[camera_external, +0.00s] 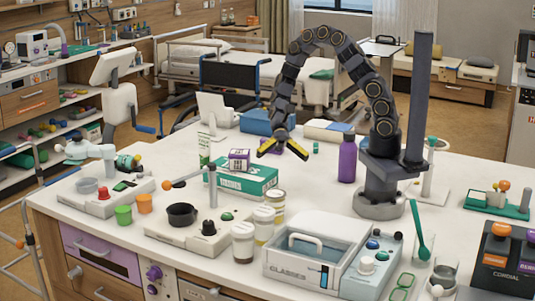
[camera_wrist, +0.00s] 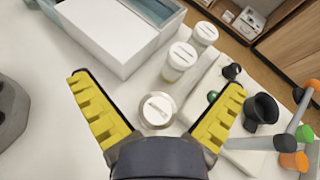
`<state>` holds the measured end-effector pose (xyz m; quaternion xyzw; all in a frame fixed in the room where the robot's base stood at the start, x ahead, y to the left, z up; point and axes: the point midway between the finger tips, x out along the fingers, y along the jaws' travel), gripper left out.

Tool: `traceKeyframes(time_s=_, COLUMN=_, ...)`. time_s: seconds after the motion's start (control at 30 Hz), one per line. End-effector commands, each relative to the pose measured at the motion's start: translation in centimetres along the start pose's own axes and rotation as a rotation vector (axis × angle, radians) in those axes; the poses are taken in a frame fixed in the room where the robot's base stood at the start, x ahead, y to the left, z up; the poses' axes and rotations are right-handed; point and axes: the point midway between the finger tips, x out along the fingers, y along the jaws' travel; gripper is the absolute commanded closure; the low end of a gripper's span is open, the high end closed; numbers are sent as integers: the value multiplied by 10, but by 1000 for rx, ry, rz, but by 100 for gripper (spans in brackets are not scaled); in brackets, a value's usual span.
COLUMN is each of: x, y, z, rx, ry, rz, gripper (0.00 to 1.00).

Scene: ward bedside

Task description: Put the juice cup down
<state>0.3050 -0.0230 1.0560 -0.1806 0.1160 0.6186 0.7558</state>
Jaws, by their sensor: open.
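My gripper (camera_external: 283,150) is open and empty, raised above the table near the green box. In the wrist view its yellow fingers (camera_wrist: 158,82) are spread wide, with a white-lidded jar (camera_wrist: 157,110) below and between them. No cup is clearly marked as juice. A small orange cup (camera_external: 144,203) and a green cup (camera_external: 123,215) stand upright side by side at the table's left front.
A green box (camera_external: 243,179) with a small purple box (camera_external: 239,160) on it stands near my gripper. A purple bottle (camera_external: 347,157) is close to my base. Several jars (camera_external: 243,242), a black pot (camera_external: 182,215) and a lidded case (camera_external: 310,262) crowd the front. The table's middle right has clear space.

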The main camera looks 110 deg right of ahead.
Motion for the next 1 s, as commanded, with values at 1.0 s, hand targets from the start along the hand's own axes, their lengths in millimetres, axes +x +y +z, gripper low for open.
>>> traceKeyframes(time_s=1.0, x=31, y=-4, z=-105, rx=203, ry=-50, rz=-153, gripper=0)
